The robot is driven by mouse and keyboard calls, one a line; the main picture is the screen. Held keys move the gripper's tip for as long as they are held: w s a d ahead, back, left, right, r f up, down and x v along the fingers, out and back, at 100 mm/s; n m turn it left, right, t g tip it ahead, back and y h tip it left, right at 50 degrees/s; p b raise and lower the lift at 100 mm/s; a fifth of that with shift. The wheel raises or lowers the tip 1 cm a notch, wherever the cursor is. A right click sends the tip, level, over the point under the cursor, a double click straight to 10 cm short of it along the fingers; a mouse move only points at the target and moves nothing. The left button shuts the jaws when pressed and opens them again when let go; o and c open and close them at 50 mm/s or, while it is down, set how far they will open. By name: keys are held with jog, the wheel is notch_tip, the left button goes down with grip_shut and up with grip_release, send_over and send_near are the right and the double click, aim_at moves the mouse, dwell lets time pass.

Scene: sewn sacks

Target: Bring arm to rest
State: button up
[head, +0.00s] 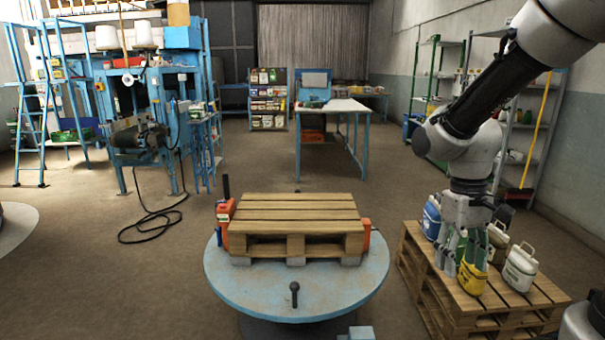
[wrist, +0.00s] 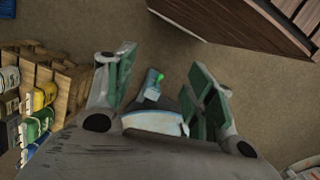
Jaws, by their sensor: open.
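My gripper (head: 460,266) hangs below my arm at the right of the head view, fingers pointing down. Others are partly hidden behind the gripper.
The right wooden pallet stack (head: 490,318) stands on the floor. A round blue turntable (head: 235,292) carries an empty pallet (head: 294,206) between orange blocks. A blue machine (head: 150,90) stands left, a table (head: 335,105) behind, and shelves (head: 545,130) along the right wall. Open floor lies between.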

jog(key=s+d+r+m+t, duration=0.1)
jog(key=s+d+r+t, duration=0.1)
jog(key=s+r+t, duration=0.1)
jog(key=s+d+r+m+t, duration=0.1)
jog(key=s+d+r+t, duration=0.1)
jog(key=s+r, duration=0.4)
jog(key=shift+d+r+t, duration=0.35)
jog(key=shift+r+t, duration=0.35)
jog(key=shift+r, duration=0.6)
